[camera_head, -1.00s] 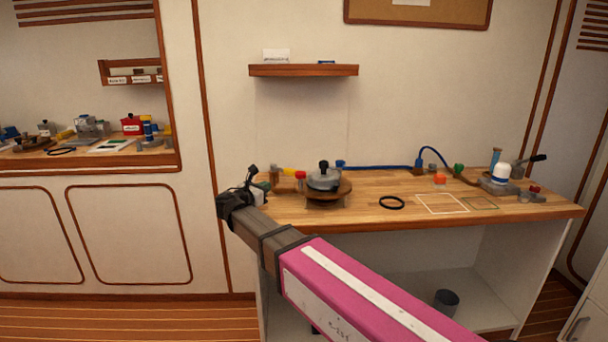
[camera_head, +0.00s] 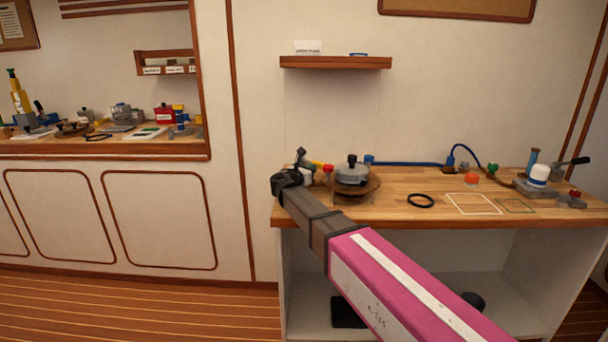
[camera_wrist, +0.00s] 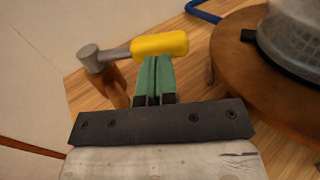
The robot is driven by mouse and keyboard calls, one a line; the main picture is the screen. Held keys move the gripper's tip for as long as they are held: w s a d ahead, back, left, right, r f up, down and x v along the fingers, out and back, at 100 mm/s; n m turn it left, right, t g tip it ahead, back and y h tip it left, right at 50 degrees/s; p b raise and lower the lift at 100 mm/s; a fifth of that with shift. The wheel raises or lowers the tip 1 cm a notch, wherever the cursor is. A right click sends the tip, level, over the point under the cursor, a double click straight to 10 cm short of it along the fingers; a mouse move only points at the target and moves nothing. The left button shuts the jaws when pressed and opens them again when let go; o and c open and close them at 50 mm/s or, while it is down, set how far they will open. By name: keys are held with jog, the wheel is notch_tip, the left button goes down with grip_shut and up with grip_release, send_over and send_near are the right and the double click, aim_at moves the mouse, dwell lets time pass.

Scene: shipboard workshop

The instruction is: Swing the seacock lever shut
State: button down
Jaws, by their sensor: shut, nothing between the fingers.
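The seacock lever (camera_wrist: 160,45) has a yellow grip on a grey hub (camera_wrist: 94,58), above a brown body (camera_wrist: 117,88). In the wrist view it points right from the hub. In the head view a bit of its yellow (camera_head: 314,164) shows just past my gripper, on the left end of the bench. My gripper (camera_wrist: 155,66) is shut and empty, its green fingers side by side. Their tips are at the near edge of the yellow grip; I cannot tell if they touch it. In the head view the fingertips are hard to make out.
A round wooden stand (camera_head: 358,187) with a grey lidded pot (camera_head: 352,172) is close to the right of the lever. A red-topped piece (camera_head: 327,168) is between them. A black ring (camera_head: 420,201) lies farther right. The wall is close behind the bench.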

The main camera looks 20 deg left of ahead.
jog(key=shift+x, duration=0.75)
jog(key=shift+w+d, duration=0.4)
jog(key=shift+w, duration=0.05)
jog(key=shift+s, duration=0.1)
